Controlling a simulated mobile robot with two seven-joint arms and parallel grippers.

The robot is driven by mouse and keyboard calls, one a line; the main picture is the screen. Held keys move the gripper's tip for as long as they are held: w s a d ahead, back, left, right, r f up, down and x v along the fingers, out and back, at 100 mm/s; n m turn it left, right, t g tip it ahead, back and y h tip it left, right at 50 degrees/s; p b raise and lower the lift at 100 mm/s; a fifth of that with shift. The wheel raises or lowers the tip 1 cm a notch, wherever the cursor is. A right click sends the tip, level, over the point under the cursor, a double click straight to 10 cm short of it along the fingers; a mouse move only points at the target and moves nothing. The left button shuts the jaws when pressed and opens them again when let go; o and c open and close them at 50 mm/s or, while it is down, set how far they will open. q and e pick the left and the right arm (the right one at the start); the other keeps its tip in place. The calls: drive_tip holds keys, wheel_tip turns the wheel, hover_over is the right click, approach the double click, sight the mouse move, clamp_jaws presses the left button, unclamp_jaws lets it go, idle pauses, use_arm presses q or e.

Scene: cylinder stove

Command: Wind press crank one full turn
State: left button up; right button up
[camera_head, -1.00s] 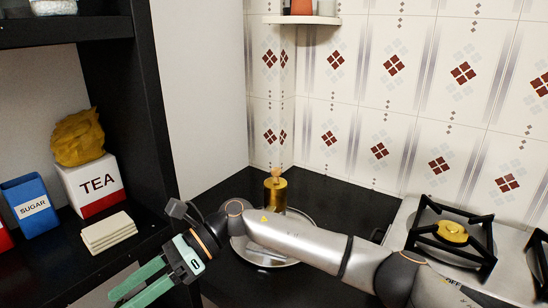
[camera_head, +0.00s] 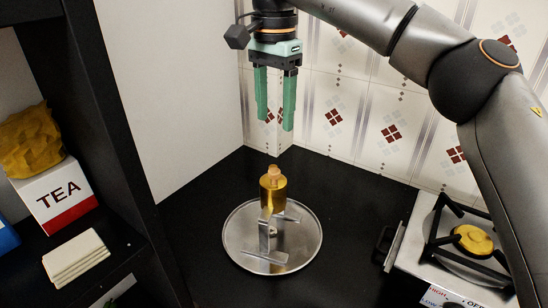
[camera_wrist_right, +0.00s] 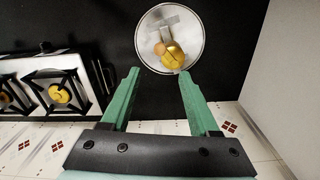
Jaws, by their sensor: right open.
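The press (camera_head: 273,195) stands upright on a round metal tray (camera_head: 237,243) in the head view. It has a gold cylinder, a pale wooden knob (camera_head: 273,172) on top and a grey metal stand below. A separate crank arm is hard to make out. My right gripper (camera_head: 275,122) hangs above the press, fingers pointing down, open and empty, apart from the knob. In the right wrist view the gold cylinder (camera_wrist_right: 173,56) and the knob (camera_wrist_right: 159,46) show beyond the open fingers (camera_wrist_right: 160,74). My left gripper is not in view.
A stove with a black grate and yellow burner (camera_head: 473,240) stands at the right. A dark shelf at the left holds a TEA box (camera_head: 60,195) and stacked pale cloths (camera_head: 76,259). Tiled wall is close behind; black counter around the tray is clear.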

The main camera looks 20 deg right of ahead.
sight(274, 171)
wheel_tip(274, 171, down, 12)
drive_tip(key=shift+s+r+b, duration=0.1)
drive_tip(key=shift+r+b, duration=0.05)
drive_tip(key=shift+b, duration=0.6)
drive_tip(key=shift+a, duration=0.1)
clamp_jaws()
